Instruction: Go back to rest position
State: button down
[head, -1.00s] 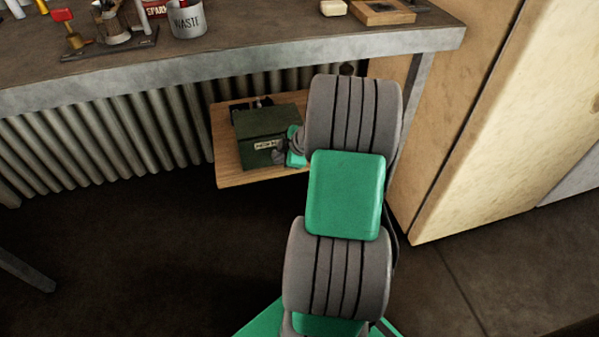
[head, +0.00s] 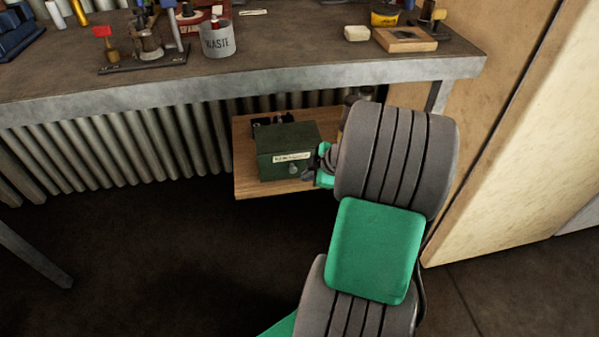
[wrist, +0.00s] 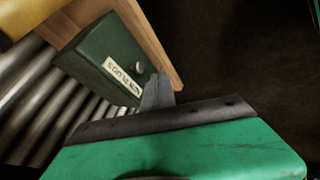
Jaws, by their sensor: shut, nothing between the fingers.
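My gripper (wrist: 157,92) is shut and empty in the wrist view, its fingers together in front of a green box. In the head view my gripper (head: 308,174) is small and partly hidden by my arm, at the right side of the box front. The green box (head: 284,142) has a pale label and a round knob on its front and sits on a low wooden shelf (head: 245,187). In the wrist view the green box (wrist: 104,50) looks tilted. Whether the fingers touch it I cannot tell.
A workbench (head: 250,82) stands above the shelf, carrying a waste cup (head: 217,40), a white block (head: 356,33) and tools. A ribbed grey panel (head: 110,150) is behind. A pale cabinet (head: 500,140) stands close on the right. The dark floor (head: 150,250) at left is clear.

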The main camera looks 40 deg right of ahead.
jog(key=s+a+r+m+g+p, duration=0.1)
jog(key=s+a+r+m+p, duration=0.2)
jog(key=a+r+p, duration=0.5)
jog(key=s+a+r+m+g+h+p, duration=0.1)
jog(key=s+a+r+m+p, duration=0.3)
jog(key=r, duration=1.4)
jog(key=s+a+r+m+g+p, duration=0.2)
jog(key=a+r+p, duration=1)
jog(key=p, duration=0.6)
notch_tip(320, 180, up, 2)
jog(key=s+m, duration=0.1)
jog(key=s, duration=0.1)
jog(key=shift+s+m, duration=0.3)
jog(key=shift+m, duration=0.1)
